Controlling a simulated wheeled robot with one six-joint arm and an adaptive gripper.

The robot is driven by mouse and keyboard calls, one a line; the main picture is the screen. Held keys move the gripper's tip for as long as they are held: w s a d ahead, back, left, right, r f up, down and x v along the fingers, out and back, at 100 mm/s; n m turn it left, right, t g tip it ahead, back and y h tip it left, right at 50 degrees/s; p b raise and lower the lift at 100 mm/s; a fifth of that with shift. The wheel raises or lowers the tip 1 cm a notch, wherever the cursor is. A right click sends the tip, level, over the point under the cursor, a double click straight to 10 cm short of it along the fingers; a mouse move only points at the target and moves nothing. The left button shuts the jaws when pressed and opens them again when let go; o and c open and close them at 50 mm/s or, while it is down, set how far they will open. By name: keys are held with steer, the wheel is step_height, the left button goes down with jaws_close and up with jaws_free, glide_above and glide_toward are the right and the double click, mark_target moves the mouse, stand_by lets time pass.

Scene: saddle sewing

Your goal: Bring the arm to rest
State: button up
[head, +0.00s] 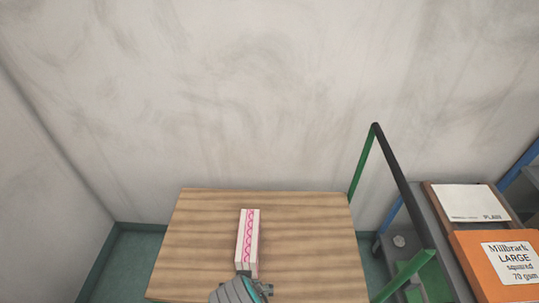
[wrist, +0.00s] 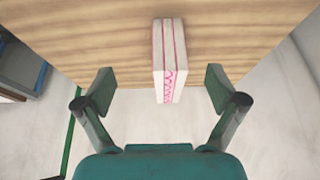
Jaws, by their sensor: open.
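My gripper (wrist: 160,92) is open in the wrist view, with its two fingers spread apart. A white box with pink wavy markings (wrist: 170,58) shows between and beyond the fingers, and neither finger is seen touching it. In the head view the same box (head: 248,238) lies on the wooden table (head: 308,235). In the head view part of my arm's end shows at the bottom edge, close to the box's near end; the fingers are not clear there.
A green and black rail (head: 393,175) stands at the table's right side. Beyond it are a shelf with an orange box (head: 470,262) labelled Millbrark and a brown box (head: 440,215) with a white label. A plain wall is behind. The tabletop is clear on both sides of the white box.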

steer(key=s+d+f+n+t+y, duration=0.1)
steer(key=s+d+f+t, duration=0.15)
steer(key=s+d, duration=0.4)
steer(key=s+d+f+t+y, duration=0.1)
steer(key=s+d+f+t, duration=0.2)
steer(key=d, duration=0.7)
steer(key=s+d+r+t+h, duration=0.1)
steer(key=s+d+r+t, duration=0.1)
steer(key=s+r, duration=0.4)
steer(key=s+d+r+t+h, duration=0.1)
steer(key=s+d+r, duration=0.4)
steer(key=s, duration=0.5)
step_height(320, 180, up, 2)
steer(key=shift+d+r+m+t, duration=0.1)
steer(key=shift+d+m+t, duration=0.25)
steer(key=shift+t, duration=0.4)
